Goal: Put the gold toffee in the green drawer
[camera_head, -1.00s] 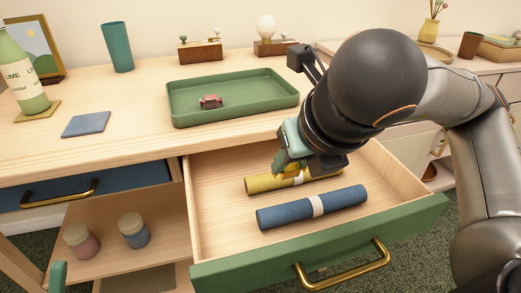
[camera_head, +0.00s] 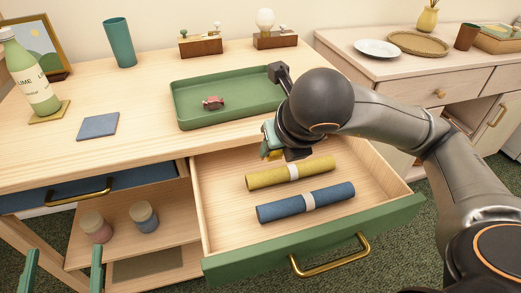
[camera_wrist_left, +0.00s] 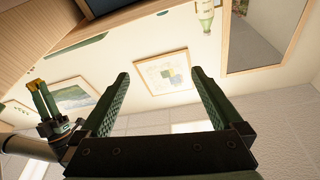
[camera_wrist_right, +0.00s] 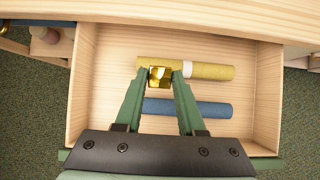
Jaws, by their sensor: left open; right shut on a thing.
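The gold toffee (camera_wrist_right: 159,76) is between the fingertips of my right gripper (camera_wrist_right: 158,80), which is shut on it. In the head view the right gripper (camera_head: 271,152) is over the back of the open green drawer (camera_head: 340,236), and the toffee shows as a small yellow patch beneath it. In the right wrist view the toffee appears just in front of the yellow roll; its height above the drawer floor is hard to tell. My left gripper (camera_head: 63,272) is open and empty at the bottom left, also seen in its wrist view (camera_wrist_left: 160,80).
The drawer holds a yellow roll (camera_head: 265,179) and a blue roll (camera_head: 280,208), with bare floor at its left. Above are a green tray (camera_head: 190,117) with a small reddish object, and a blue coaster (camera_head: 98,126). Two jars (camera_head: 144,217) stand on the lower shelf.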

